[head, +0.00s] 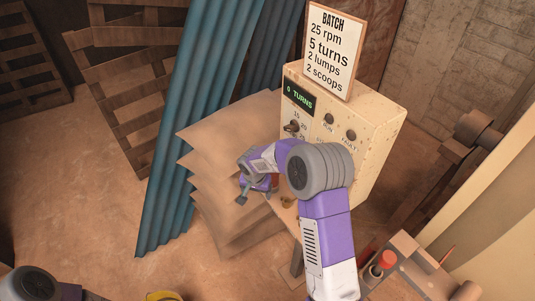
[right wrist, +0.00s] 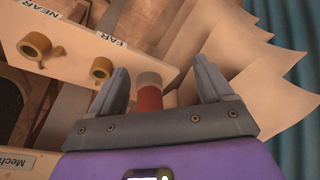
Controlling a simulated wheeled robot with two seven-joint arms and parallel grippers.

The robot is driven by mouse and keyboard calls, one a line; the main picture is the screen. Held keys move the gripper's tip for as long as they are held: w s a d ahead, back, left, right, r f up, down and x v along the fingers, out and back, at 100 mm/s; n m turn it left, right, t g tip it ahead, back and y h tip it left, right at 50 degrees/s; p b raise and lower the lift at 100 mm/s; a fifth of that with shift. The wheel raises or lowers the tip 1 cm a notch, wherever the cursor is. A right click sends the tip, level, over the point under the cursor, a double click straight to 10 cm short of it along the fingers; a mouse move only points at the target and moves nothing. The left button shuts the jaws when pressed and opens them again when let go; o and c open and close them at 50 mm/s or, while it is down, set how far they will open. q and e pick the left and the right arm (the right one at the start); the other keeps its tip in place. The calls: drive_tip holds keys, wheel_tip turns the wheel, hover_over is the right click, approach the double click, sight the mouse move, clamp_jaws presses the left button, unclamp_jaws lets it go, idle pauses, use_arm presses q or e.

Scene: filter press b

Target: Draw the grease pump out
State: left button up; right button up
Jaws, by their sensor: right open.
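A short red cylinder with a grey end (right wrist: 149,92) shows between the fingers in the right wrist view; I cannot be sure it is the grease pump. My right gripper (right wrist: 160,88) is open, with one finger on each side of the cylinder and visible gaps to it. In the head view my right gripper (head: 258,196) is in front of the stacked sacks, below the control box, and its own arm partly hides what lies beyond it. My left arm shows only at the bottom left corner; its gripper is out of frame.
A plank labelled NEAR and FAR (right wrist: 130,62) carries two brass fittings (right wrist: 102,69) beside my fingers. Stacked sacks (head: 225,140) stand close to my right gripper. The control box (head: 370,125) reads 0 TURNS. A bench with a red knob (head: 387,259) stands at lower right.

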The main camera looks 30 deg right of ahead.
drive_tip(key=w+d+r+m+h, duration=0.25)
drive_tip(key=d+r, duration=0.35)
drive_tip(key=r, duration=0.4)
drive_tip(key=p+x, duration=0.1)
drive_tip(key=x, duration=0.6)
drive_tip(key=shift+w, duration=0.35)
drive_tip(key=shift+f+m, duration=0.1)
drive_tip(key=shift+m, duration=0.15)
drive_tip(key=c, duration=1.3)
drive_tip(key=shift+w+d+r+p, duration=0.1)
drive_tip(key=shift+r+p, duration=1)
drive_tip(key=shift+r, duration=1.45)
drive_tip(key=shift+c, duration=0.2)
drive_tip(key=shift+r, duration=0.15)
